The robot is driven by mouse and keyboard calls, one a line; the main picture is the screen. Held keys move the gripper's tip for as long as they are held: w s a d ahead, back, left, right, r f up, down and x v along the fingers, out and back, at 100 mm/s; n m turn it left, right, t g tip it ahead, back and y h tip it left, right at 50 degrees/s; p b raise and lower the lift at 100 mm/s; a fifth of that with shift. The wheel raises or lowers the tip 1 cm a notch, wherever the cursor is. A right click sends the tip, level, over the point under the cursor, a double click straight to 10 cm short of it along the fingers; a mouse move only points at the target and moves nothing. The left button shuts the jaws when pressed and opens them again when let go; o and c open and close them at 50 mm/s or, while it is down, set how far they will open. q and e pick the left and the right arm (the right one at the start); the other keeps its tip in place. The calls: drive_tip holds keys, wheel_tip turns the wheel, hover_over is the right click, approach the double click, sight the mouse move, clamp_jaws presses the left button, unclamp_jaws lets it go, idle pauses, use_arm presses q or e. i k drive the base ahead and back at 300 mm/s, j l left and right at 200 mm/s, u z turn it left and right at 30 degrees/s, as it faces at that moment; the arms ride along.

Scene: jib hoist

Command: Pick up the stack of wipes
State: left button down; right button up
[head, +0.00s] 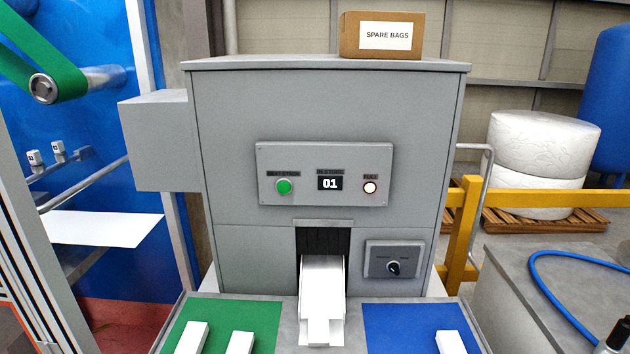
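A white stack, apparently the wipes (322,285), lies in the dark outlet slot at the bottom centre of the grey machine (330,110). Its front end sticks out towards me over the grey ledge, and its back end is inside the slot. Two white blocks, a left one (194,338) and a right one (240,343), lie on the green mat (235,312). Another white block (450,342) lies on the blue mat (400,322). The lower frame edge cuts these blocks off. Neither of my grippers shows in the head view.
The machine's panel has a green button (284,187), a display reading 01 (330,183) and a lit lamp (370,187). A dark knob (393,268) sits right of the slot. A yellow rail (462,235) and a grey bench with a blue hose (550,290) stand at right.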

sight(318, 314)
drive_tip(key=i+j+z, duration=0.4)
drive_tip(key=j, duration=0.15)
drive_tip(key=i+j+z, duration=0.2)
drive_tip(key=j+z, duration=0.2)
drive_tip(key=j, duration=0.2)
